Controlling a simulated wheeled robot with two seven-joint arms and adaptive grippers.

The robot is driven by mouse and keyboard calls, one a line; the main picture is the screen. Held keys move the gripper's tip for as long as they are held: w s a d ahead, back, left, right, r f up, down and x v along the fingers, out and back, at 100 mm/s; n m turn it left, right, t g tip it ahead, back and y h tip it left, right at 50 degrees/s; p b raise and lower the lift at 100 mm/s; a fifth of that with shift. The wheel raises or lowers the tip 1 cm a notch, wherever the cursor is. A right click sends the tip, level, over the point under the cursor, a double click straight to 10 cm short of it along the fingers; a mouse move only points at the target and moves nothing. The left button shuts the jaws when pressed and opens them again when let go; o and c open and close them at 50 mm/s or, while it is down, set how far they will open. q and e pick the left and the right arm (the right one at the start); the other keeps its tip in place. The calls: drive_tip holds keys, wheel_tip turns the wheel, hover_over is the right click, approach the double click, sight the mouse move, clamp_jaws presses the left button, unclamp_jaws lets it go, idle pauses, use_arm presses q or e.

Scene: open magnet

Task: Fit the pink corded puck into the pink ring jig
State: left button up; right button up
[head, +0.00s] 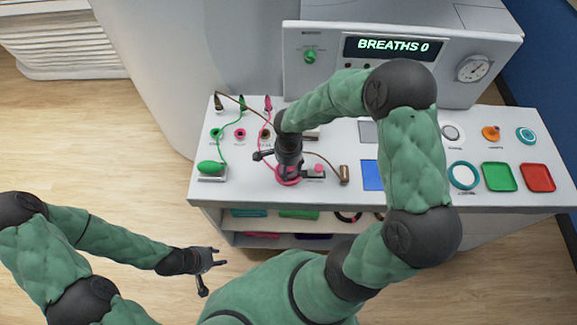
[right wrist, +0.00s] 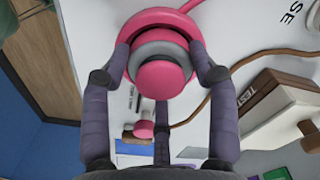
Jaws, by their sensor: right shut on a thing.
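The pink puck (right wrist: 160,80), with a grey band and a round pink knob, sits between the fingers of my right gripper (right wrist: 165,72). In the head view my right gripper (head: 288,172) points down over the console top and mostly hides the puck. A pink curved band (head: 285,183) shows around the fingertips on the console; it looks like the ring jig, but I cannot fully separate it from the pink cord (head: 263,132). I cannot tell whether the puck is seated in it. My left gripper (head: 212,270) is open and empty, in front of the console.
A green corded piece (head: 210,167) stands at the left of the console. A brown corded piece (head: 343,174) stands right of my right gripper, with a small pink piece (head: 318,170) between. Green (head: 499,176) and red (head: 538,177) trays lie at the right. Shelves are below.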

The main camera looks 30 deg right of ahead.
drive_tip(key=shift+f, duration=0.15)
drive_tip(key=o, duration=1.7)
drive_tip(key=shift+o, duration=0.2)
wheel_tip(320, 180, up, 12)
